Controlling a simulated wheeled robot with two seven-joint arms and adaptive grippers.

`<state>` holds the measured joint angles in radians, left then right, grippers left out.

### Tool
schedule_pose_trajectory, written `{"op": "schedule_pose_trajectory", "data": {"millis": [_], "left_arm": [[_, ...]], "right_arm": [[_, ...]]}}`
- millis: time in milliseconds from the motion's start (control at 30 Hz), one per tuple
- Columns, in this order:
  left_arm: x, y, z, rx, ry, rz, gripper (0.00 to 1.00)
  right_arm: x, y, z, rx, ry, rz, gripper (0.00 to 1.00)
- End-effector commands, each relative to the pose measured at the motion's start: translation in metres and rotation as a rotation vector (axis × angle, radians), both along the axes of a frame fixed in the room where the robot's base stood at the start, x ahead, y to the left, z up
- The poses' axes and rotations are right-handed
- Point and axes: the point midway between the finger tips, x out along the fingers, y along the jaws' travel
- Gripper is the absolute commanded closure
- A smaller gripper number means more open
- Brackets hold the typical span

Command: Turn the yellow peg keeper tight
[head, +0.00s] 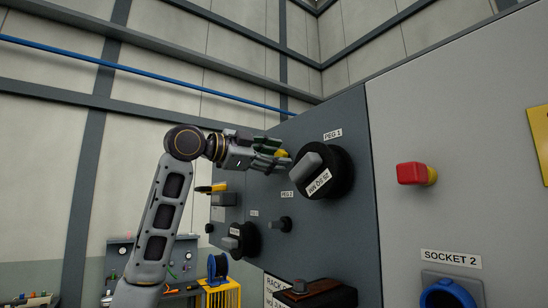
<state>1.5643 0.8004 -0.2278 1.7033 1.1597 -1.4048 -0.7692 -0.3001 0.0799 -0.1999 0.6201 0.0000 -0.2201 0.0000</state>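A small yellow part (281,154), which looks like the yellow peg keeper, shows at the fingertips of my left gripper (277,157). It is partly hidden by the fingers, and its shape and seating cannot be made out. My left gripper reaches in from the left, its fingers a little apart with the yellow part between or just behind them. I cannot tell whether they grip it. Just to the right, a black round reel (337,172) with a grey bar and a white label is on the grey panel under the PEG 1 sign (333,134). My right gripper is not in view.
A red knob (411,173) and blue SOCKET 2 (447,292) are on the light panel at right. Open space lies above my arm.

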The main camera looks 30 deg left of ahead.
Motion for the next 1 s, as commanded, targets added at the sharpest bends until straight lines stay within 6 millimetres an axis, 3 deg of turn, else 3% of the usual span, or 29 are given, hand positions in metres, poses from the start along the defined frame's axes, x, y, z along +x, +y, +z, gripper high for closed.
{"op": "schedule_pose_trajectory", "data": {"millis": [567,1000], "left_arm": [[-0.008,0.004,0.000,-0.001,0.000,0.001,0.42],[-0.061,0.026,0.000,0.000,-0.001,0.002,0.42]], "right_arm": [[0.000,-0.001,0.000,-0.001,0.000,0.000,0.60],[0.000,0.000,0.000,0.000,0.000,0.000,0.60]]}}
